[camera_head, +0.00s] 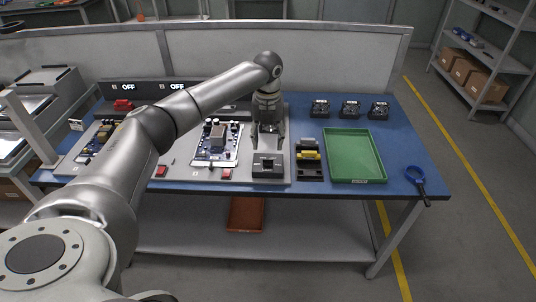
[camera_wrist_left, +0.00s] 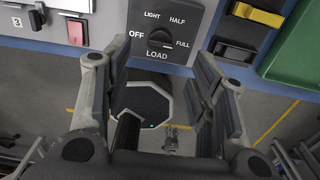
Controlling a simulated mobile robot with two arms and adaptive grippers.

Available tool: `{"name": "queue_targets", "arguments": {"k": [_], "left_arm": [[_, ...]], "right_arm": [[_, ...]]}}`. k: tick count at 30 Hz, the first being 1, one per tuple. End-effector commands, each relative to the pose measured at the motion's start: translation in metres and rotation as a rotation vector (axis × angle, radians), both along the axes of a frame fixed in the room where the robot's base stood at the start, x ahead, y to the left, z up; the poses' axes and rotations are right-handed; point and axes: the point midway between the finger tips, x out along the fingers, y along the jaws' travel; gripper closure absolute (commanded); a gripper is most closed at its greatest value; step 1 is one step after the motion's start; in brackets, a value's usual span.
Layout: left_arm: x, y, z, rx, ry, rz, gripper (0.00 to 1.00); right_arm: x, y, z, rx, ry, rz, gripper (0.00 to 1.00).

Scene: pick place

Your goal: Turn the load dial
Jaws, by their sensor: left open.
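The load dial (camera_wrist_left: 160,39) is a dark round knob on a dark grey plate marked OFF, LIGHT, HALF, FULL and LOAD. It lies between my left fingers in the left wrist view; where it points is hard to tell. In the head view the dial's grey block (camera_head: 268,172) sits near the table's front edge, its lettering too small to read. My left gripper (camera_head: 267,145) points down just behind and above the block, open and empty. Its two spread fingers also show in the left wrist view (camera_wrist_left: 163,60), apart from the knob. My right gripper is out of view.
Right of the block are a black holder with a yellow part (camera_head: 308,155) and a green tray (camera_head: 355,155). A circuit board (camera_head: 217,143) and a red button (camera_head: 226,173) are to the left. Several black parts (camera_head: 350,107) stand behind.

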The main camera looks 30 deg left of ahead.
Motion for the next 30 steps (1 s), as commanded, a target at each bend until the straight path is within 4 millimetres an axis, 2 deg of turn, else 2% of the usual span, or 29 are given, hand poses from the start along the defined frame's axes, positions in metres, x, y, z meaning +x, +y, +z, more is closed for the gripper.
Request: {"name": "queue_targets", "arguments": {"k": [6, 10, 15, 23, 30], "left_arm": [[-0.001, -0.001, -0.041, 0.001, 0.003, 0.0, 0.48], [0.0, 0.0, -0.057, 0.0, 0.001, 0.001, 0.48], [0.0, 0.0, -0.067, 0.0, 0.0, 0.0, 0.48], [0.0, -0.001, -0.068, 0.001, -0.001, 0.0, 0.48], [0.0, -0.001, -0.068, 0.001, -0.001, 0.0, 0.79]], "right_arm": [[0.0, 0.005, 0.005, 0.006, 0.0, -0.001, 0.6], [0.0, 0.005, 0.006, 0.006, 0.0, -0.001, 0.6], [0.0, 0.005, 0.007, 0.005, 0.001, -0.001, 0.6], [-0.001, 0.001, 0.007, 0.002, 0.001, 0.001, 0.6], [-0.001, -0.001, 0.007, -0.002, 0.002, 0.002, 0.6]]}}
